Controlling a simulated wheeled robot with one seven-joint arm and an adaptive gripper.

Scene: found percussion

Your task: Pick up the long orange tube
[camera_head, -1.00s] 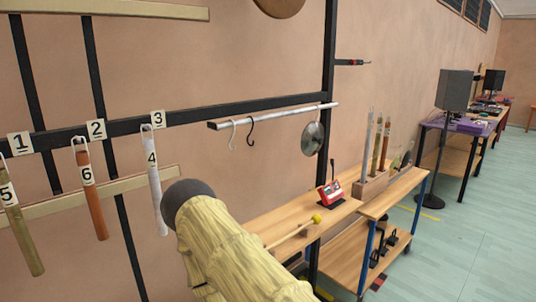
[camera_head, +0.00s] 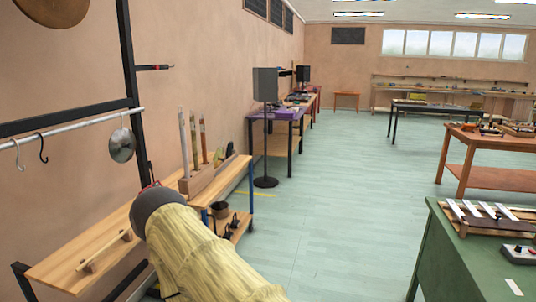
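Several long tubes stand upright in a wooden block (camera_head: 198,184) on the wooden shelf against the left wall. The right one is a thin orange-brown tube (camera_head: 203,140). I cannot tell whether the orange-brown one is the task's tube. The orange tube hanging in the earlier picture is out of view now. My arm, in a yellow sleeve with a dark rounded end, covers part of the shelf. My gripper does not show.
A black rack (camera_head: 130,72) with hooks and a hanging metal disc (camera_head: 122,145) is at left. A green table (camera_head: 450,250) stands at right. The floor between (camera_head: 330,210) is clear.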

